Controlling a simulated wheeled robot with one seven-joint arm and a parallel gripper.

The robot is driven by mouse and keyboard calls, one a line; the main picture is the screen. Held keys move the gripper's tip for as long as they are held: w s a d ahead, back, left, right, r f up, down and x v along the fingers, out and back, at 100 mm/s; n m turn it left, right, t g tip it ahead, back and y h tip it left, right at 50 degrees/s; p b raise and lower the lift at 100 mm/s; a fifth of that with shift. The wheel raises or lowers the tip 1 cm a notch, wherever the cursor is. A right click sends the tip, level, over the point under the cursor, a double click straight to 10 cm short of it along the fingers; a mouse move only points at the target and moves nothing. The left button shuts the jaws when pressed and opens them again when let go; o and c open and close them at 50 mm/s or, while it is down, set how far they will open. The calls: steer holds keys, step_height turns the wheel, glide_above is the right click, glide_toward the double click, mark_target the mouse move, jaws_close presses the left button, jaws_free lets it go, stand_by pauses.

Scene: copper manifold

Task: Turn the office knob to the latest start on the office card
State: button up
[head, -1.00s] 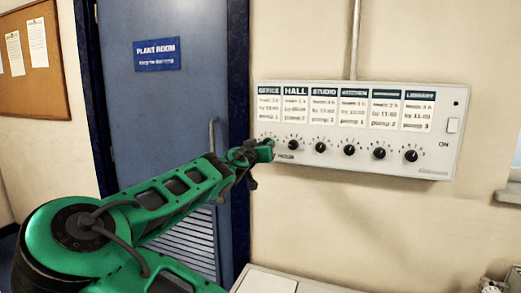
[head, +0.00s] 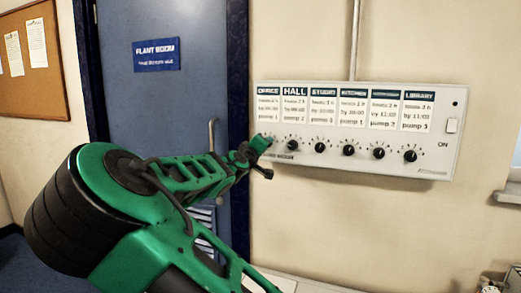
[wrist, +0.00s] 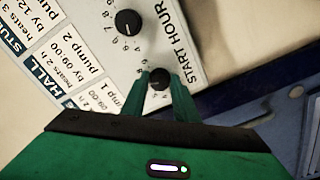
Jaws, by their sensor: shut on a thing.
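The office card (head: 268,105) is at the far left of the row of cards on the white control panel (head: 350,164); its small print is too blurred to read surely. The office knob (wrist: 158,79) is small, round and black, beside the words START HOUR in the wrist view. My gripper (wrist: 161,80) is shut on this knob, with one green finger on either side. In the head view my gripper (head: 261,146) hides the office knob at the panel's lower left. The knob's pointer setting cannot be read.
The hall knob (head: 291,145) is close to the right of my gripper, with more knobs further right. A blue door (head: 165,100) with a handle stands left of the panel.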

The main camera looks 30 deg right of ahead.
steer(key=shift+w+n, duration=0.1)
steer(key=shift+n, duration=0.5)
steer(key=o, duration=1.1)
steer(key=shift+c, duration=0.2)
steer(key=v, duration=1)
steer(key=shift+a, duration=0.3)
steer(key=shift+d+f, duration=0.1)
steer(key=shift+f, duration=0.1)
